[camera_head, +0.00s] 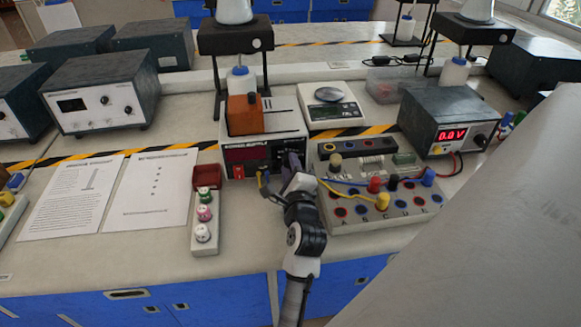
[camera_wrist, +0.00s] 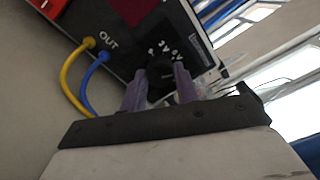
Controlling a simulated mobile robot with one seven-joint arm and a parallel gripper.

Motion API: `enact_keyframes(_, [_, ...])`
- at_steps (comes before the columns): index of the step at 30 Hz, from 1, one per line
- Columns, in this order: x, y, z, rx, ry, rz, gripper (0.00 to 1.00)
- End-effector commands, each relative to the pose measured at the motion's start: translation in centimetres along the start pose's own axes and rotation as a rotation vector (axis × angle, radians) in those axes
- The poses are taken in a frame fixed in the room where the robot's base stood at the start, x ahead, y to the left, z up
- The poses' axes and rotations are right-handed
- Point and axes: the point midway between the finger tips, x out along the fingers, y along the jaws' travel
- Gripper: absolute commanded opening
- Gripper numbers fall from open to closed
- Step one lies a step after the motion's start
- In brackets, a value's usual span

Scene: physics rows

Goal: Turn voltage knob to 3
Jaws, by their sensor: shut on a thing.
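The power supply (camera_head: 255,148) stands on the bench with a dark red display and an orange block on top. In the wrist view its black front panel (camera_wrist: 135,30) shows the word OUT and white marks around the voltage knob (camera_wrist: 158,84). The knob is dark and round, and partly hidden between the fingers. My gripper (camera_wrist: 160,88) has its purple fingers on either side of the knob and is shut on it. In the head view my gripper (camera_head: 291,166) is at the right of the power supply's front. I cannot read the knob's pointer.
A yellow and a blue cable (camera_wrist: 78,80) plug in beside OUT. A circuit board with coloured plugs (camera_head: 375,190) stands close on the right of my arm. A narrow tray with small pots (camera_head: 205,215) is on the left. A meter reading 0.0 V (camera_head: 452,134) is further right.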

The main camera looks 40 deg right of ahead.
Motion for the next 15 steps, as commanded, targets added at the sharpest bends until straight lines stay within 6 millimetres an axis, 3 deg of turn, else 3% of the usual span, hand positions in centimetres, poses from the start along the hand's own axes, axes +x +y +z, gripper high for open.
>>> enact_keyframes(15, [0.06, 0.01, 0.13, -0.489, -0.003, -0.005, 0.07])
